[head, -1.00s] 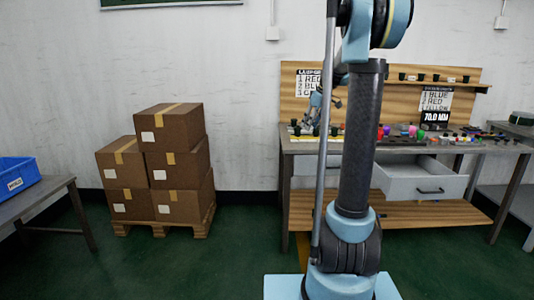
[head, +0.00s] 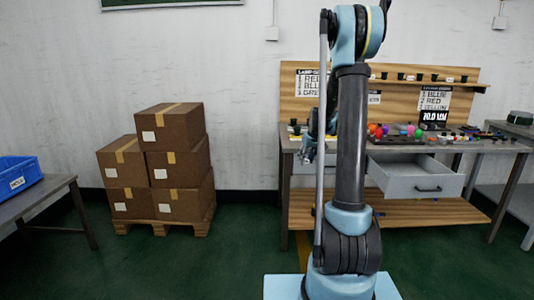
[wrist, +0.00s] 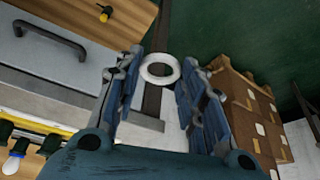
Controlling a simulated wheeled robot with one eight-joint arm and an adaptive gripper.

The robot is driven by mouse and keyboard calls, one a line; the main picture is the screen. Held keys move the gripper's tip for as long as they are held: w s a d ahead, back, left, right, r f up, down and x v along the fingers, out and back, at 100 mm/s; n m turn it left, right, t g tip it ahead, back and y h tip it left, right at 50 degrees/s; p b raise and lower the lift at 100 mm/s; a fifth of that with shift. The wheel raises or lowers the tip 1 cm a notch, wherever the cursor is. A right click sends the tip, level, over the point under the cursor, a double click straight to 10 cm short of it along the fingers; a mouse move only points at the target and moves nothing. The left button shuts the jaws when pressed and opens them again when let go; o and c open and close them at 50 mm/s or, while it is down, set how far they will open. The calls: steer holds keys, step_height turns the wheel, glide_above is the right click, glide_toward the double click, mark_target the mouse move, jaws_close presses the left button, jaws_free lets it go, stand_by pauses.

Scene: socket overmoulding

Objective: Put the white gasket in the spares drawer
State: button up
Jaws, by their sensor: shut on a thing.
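The white gasket (wrist: 160,69) is a small ring between the fingertips of my gripper (wrist: 155,80) in the wrist view; my gripper is shut on it. In the head view, my gripper (head: 308,152) hangs at the left front edge of the workbench, partly behind my arm; the gasket cannot be made out there. A grey drawer (head: 415,178) with a dark handle stands pulled out under the right part of the bench, right of my gripper. No label on it is readable. The wrist view shows a grey drawer front (wrist: 40,60) with a dark handle at left.
The workbench (head: 470,147) carries several small coloured parts and a wooden back panel (head: 400,97) with signs. A wooden shelf (head: 440,212) runs below. Stacked cartons (head: 172,165) stand on a pallet at left. A blue bin (head: 18,172) sits on a side table.

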steer(key=s+f+m, duration=0.1)
steer(key=s+f, duration=0.2)
steer(key=f, duration=0.6)
steer(key=s+f+m+h, duration=0.1)
steer(key=s+f, duration=0.3)
steer(key=f, duration=0.6)
steer(key=shift+s+a+m, duration=0.15)
steer(key=shift+a+m, duration=0.1)
steer(key=shift+m, duration=0.55)
